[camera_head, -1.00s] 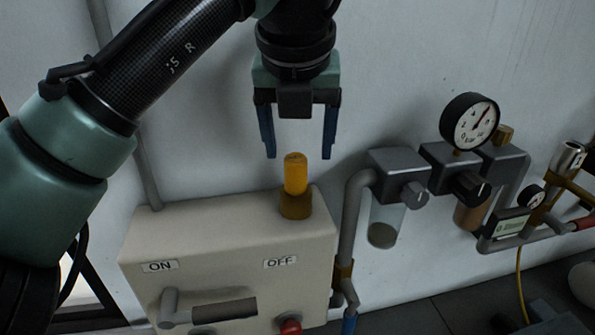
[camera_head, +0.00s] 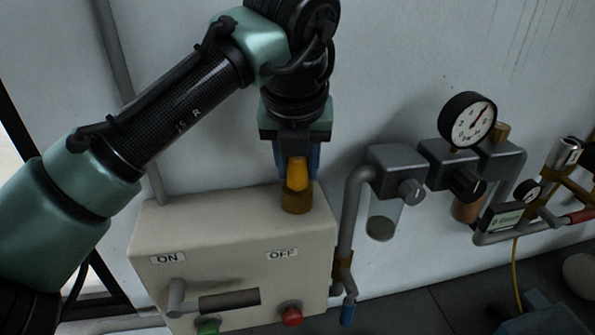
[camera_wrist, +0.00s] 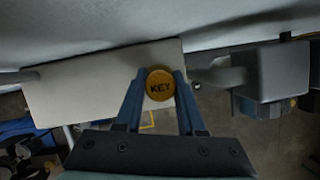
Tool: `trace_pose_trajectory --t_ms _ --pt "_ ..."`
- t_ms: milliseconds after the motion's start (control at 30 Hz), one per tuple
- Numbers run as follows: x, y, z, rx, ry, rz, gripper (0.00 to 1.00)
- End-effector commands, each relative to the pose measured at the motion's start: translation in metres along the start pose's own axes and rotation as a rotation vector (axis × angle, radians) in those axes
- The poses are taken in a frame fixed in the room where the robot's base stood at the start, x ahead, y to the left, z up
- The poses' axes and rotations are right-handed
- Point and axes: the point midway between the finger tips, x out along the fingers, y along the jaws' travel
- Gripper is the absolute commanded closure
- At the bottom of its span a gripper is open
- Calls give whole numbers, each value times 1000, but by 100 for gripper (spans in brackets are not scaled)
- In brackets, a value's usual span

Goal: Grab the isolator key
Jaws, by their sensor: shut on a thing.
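The isolator key (camera_head: 297,174) is a yellow-orange cylinder standing upright in a brown-gold collar (camera_head: 297,199) on top of the beige switch box (camera_head: 235,235). The key's lower end is hidden inside the collar.
The box front has ON and OFF labels, a grey handle (camera_head: 228,300), a green button (camera_head: 208,327) and a red button (camera_head: 291,315). Grey pipework, filter units and a pressure gauge (camera_head: 468,120) are on the right. The white wall (camera_head: 400,60) stands close behind.

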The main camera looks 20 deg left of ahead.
Motion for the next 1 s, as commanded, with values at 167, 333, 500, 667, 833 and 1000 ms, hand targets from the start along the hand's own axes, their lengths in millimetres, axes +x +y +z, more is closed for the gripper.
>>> trace_pose_trajectory --t_ms 167,333,500,667,833,1000 --pt "0 0 0 0 0 0 100" --pt "0 0 0 0 -1 0 100" --pt "-8 0 4 -1 -3 1 100" --pt "-35 0 15 -1 -4 1 100" --pt "-67 -1 28 -1 -2 0 100" --pt "-87 0 36 -3 -2 1 100"
